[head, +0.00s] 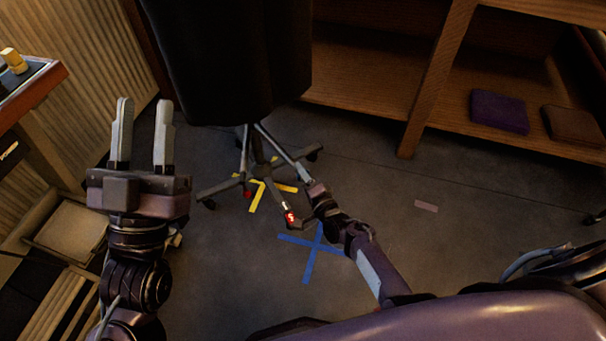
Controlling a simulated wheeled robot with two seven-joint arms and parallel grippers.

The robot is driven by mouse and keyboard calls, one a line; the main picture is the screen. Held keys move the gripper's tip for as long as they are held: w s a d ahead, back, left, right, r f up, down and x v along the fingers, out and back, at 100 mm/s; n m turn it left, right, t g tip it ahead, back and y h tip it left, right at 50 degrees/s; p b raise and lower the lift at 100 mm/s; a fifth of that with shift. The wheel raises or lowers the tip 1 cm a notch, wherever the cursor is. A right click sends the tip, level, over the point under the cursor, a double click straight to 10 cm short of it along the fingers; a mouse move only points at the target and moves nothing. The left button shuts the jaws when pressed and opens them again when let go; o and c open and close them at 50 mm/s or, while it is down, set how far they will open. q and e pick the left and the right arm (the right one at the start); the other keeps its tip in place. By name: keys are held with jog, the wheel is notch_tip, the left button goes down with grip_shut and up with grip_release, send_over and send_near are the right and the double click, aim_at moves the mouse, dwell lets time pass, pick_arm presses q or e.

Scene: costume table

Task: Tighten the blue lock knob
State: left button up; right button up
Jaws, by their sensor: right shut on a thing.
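The wheeled stand (258,160) stands on the grey floor, its upper part covered by a large black form (228,60). My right gripper (262,130) reaches in from the lower right, its fingers at the stand's column just under the black form. It is shut on a small part there, which I take to be the blue lock knob. No blue of the knob shows; the fingers and the black form hide it. My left gripper (144,103) is raised at the left, fingers up, open and empty, apart from the stand.
Yellow tape (257,197) and a blue tape cross (317,252) mark the floor. A wooden shelf (428,80) at the upper right holds a purple folded item (499,111) and a brown one (575,125). A wooden table (35,92) stands at the left.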

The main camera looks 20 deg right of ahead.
jog(key=o, duration=0.9)
jog(key=shift+s, duration=0.1)
pick_arm(q)
notch_tip(320, 180, down, 19)
jog(key=w+d+g+y+p, duration=0.1)
jog(key=d+g+y+p, duration=0.1)
jog(key=g, duration=0.7)
jog(key=shift+w+r+g+y+p, duration=0.2)
jog(key=shift+g+y+p, duration=0.15)
jog(key=shift+y, duration=0.45)
pick_arm(e)
jog(key=s, duration=0.2)
jog(key=s+d, duration=0.1)
jog(key=s, duration=0.4)
jog(key=shift+s+d+f, duration=0.15)
jog(key=shift+s+d, duration=0.1)
